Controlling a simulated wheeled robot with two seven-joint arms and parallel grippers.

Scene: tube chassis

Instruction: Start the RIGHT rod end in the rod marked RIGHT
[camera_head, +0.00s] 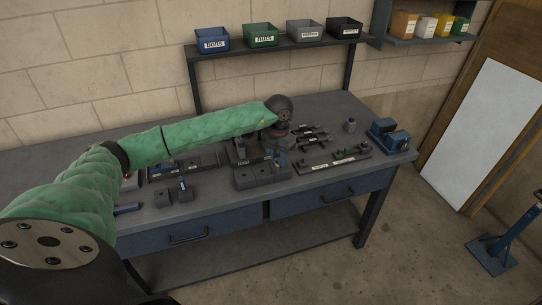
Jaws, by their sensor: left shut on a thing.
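My left arm reaches from the left over the bench, and its gripper (277,150) points down above a dark grey block (262,176) near the bench's middle. The gripper is shut on a small part, too small and dark to identify; I cannot tell if it touches the block. To the right, a dark rack (311,136) carries several dark bars. The labels are too small to read, so I cannot tell which rod is marked RIGHT. My right gripper is out of view.
The grey bench (355,112) has a blue vise (389,134) at its right end and a small grey part (350,126) nearby. Blocks (173,195) and a tray stand left of the gripper. Bins (260,36) sit on a shelf behind. The bench's back right is clear.

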